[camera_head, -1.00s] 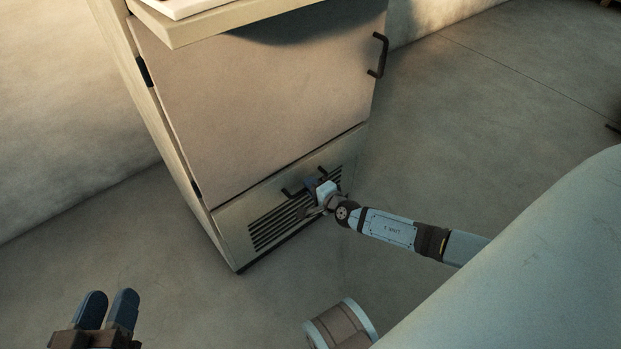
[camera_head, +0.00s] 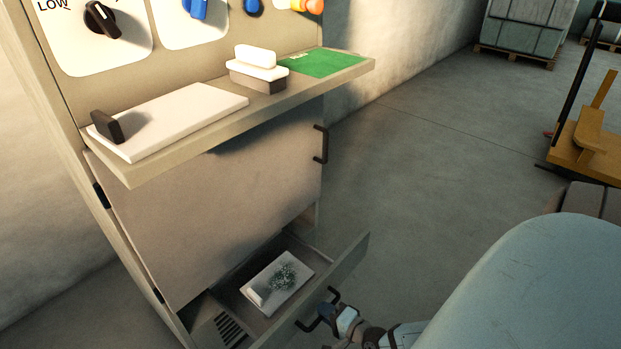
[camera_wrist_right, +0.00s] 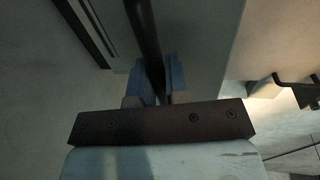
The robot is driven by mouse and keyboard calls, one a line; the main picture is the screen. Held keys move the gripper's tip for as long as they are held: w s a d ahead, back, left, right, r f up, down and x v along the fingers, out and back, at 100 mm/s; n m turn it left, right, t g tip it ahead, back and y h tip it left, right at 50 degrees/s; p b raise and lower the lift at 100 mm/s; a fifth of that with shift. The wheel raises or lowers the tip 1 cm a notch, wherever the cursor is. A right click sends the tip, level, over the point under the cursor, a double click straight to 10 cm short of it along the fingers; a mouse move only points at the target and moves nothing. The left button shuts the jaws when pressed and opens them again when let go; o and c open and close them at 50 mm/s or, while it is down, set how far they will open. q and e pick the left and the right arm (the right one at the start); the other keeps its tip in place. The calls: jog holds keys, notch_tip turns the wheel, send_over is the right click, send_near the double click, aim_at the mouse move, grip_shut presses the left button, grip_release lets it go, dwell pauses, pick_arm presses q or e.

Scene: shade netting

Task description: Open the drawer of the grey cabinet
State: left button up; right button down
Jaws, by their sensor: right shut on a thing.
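The grey cabinet (camera_head: 215,215) stands at the left of the head view, with a large door panel. Its bottom drawer (camera_head: 352,262) is pulled out, and its inside is visible from above. A white tray or box with a small speckled tuft (camera_head: 280,283) lies in it. My right gripper (camera_head: 327,313) is shut on the dark handle (camera_head: 333,293) on the drawer front. In the right wrist view the blue fingers (camera_wrist_right: 155,82) sit on both sides of the dark handle bar (camera_wrist_right: 146,38). My left gripper is out of view.
A shelf (camera_head: 225,115) juts out above the door, holding a white board, a white-topped block and a green card. A dark door handle (camera_head: 321,145) sticks out. Floor to the right (camera_head: 440,130) is clear up to a wooden stand (camera_head: 585,135). A pallet load (camera_head: 522,28) stands behind.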

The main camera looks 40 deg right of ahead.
jog(key=shift+f+v, duration=0.25)
jog(key=shift+v, duration=0.85)
jog(key=c, duration=1.2)
grip_release()
jog(key=shift+o, duration=0.2)
jog(key=shift+s, duration=0.1)
